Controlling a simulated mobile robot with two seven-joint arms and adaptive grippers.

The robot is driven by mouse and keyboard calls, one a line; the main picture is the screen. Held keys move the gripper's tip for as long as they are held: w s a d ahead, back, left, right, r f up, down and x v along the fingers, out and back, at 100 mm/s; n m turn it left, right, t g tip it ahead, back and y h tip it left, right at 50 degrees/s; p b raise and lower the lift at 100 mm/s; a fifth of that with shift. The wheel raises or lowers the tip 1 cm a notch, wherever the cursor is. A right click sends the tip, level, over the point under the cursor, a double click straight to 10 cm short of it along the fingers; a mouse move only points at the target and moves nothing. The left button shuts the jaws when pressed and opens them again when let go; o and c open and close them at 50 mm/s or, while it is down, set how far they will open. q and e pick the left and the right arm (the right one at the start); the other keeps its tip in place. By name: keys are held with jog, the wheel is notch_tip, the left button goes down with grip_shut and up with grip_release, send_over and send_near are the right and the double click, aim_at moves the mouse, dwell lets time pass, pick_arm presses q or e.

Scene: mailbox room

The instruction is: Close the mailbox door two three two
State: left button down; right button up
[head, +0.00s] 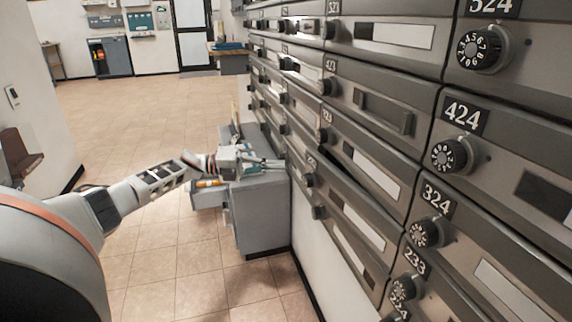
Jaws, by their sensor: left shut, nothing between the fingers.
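The bank of grey metal mailbox doors (385,140) fills the right side of the head view, each door with a black dial and a number plate. The plates 524, 424, 324 and 233 are readable at the near end. I cannot pick out door 232; the farther plates are too small or too slanted to read, and no door clearly stands open. My left gripper (279,163) is shut and empty, reaching from the left to beside the lower mailbox rows, above a grey cabinet. I cannot tell whether its fingertips touch a door. My right gripper is not in view.
The grey cabinet (262,215) with an open drawer (208,197) stands under my left gripper against the wall. The tiled floor (135,120) is free to the left and behind. A white wall (40,80) bounds the far left.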

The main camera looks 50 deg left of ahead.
pick_arm(q)
jog(key=s+d+f+m+t+y+p, duration=0.2)
jog(key=s+d+m+y+p, duration=0.15)
jog(key=s+d+m, duration=0.3)
jog(key=s+a+r+m+t+y+p, duration=0.1)
jog(key=s+a+r+m+y, duration=0.1)
jog(key=s+m+y, duration=0.3)
jog(key=w+d+n+h+b, duration=0.1)
jog(key=w+d+h+b, duration=0.1)
jog(key=w, duration=1)
jog(key=shift+w+d, duration=0.25)
jog(key=shift+d, duration=0.25)
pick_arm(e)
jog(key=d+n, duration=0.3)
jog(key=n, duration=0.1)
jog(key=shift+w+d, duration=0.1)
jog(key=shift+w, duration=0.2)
pick_arm(q)
jog(key=shift+n, duration=0.25)
